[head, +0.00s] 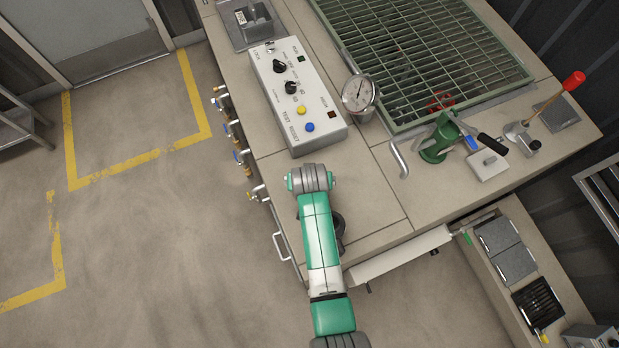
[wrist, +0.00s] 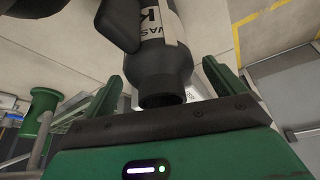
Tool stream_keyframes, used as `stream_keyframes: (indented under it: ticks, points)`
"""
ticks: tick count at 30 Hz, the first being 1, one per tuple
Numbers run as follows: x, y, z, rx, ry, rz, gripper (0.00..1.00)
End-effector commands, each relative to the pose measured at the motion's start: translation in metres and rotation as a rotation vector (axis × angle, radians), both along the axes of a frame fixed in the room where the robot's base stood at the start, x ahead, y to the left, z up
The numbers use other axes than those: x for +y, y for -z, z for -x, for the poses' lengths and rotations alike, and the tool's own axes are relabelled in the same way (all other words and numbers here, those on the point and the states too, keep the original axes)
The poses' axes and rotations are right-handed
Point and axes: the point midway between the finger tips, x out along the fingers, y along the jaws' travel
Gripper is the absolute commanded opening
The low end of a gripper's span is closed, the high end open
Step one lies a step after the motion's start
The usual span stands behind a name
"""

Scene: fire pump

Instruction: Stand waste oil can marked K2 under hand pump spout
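The waste oil can (wrist: 160,62) is dark grey with a narrower round neck and a pale label; "WAS" and "K" show, the rest of the marking is cut off. In the wrist view my gripper (wrist: 161,80) has its two green fingers apart on either side of the can, with gaps visible, neck end towards the palm. In the head view my arm hides the gripper; a dark rounded part (head: 339,224), probably the can, shows beside it on the bench. The green hand pump (head: 437,142) stands farther right, with a curved silver pipe (head: 398,158) to its left, probably its spout.
A grey control box (head: 298,95) and a round gauge (head: 359,92) stand behind my arm. A green grating (head: 420,50) covers the back of the bench. A black-handled lever (head: 490,155) and a red-knobbed lever (head: 545,105) are right of the pump. Bench between arm and pipe is clear.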

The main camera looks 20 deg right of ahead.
Motion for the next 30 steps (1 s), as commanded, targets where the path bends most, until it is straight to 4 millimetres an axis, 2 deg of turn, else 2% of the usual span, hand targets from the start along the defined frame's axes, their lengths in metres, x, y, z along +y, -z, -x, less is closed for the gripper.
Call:
stream_keyframes:
  ticks: [4, 8, 15, 21, 25, 30]
  points:
    - [0.000, -0.001, 0.000, 0.000, 0.000, 0.000, 0.95]
    - [0.001, -0.014, 0.003, -0.002, 0.000, 0.001, 0.95]
    - [0.011, -0.071, 0.025, -0.004, 0.000, 0.001, 0.95]
    - [0.016, -0.105, 0.038, -0.001, 0.000, 0.000, 0.95]
    - [0.018, -0.113, 0.042, 0.000, 0.000, 0.000, 0.95]
    - [0.018, -0.114, 0.042, 0.001, 0.000, 0.000, 0.95]
